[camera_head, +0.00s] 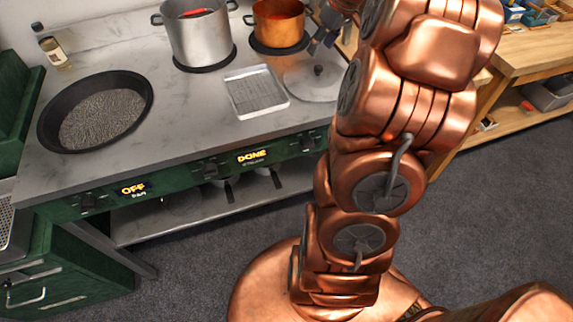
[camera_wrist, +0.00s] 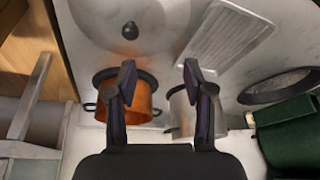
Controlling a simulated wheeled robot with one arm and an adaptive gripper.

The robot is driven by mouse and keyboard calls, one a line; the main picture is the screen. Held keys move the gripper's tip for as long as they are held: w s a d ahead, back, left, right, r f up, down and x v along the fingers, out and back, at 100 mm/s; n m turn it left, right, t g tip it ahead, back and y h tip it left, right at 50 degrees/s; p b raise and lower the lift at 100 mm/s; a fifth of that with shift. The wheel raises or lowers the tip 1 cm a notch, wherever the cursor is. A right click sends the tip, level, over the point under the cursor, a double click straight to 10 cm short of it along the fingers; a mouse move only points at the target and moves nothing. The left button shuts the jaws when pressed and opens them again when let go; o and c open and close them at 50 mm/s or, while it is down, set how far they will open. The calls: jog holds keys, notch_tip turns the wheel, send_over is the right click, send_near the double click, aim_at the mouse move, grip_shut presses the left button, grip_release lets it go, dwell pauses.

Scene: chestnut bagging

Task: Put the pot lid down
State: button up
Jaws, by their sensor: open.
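The pot lid (camera_head: 300,82) is a round grey disc with a dark knob, lying flat on the counter to the right of a metal rack. It also shows at the top of the wrist view (camera_wrist: 150,22), knob facing up. My gripper (camera_wrist: 159,68) is open with nothing between its fingers, apart from the lid. In the head view its dark fingers (camera_head: 325,32) show beside the copper pot, partly hidden by my arm. The copper pot (camera_head: 279,26) stands uncovered on a burner; it shows in the wrist view too (camera_wrist: 136,100).
A steel pot (camera_head: 200,42) with something red inside stands left of the copper pot. The metal rack (camera_head: 256,92) lies in front. A black pan (camera_head: 102,110) is at the left, with a small bottle (camera_head: 54,52) behind. A wooden table (camera_head: 535,50) stands at the right.

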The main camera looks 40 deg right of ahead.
jog(key=s+a+g+y, duration=0.1)
jog(key=s+a, duration=0.2)
jog(key=a, duration=0.8)
jog(key=s+a+g, duration=0.2)
jog(key=s+a, duration=0.1)
jog(key=a, duration=0.8)
jog(key=s+a+f+g, duration=0.1)
jog(key=s+a, duration=0.4)
jog(key=s, duration=0.5)
jog(key=s+a+f+g+h, duration=0.1)
jog(key=s+a+f, duration=0.3)
jog(key=s, duration=0.6)
jog(key=shift+a+f+m+g+h, duration=0.3)
jog(key=shift+a+m+g, duration=0.15)
jog(key=shift+a, duration=0.7)
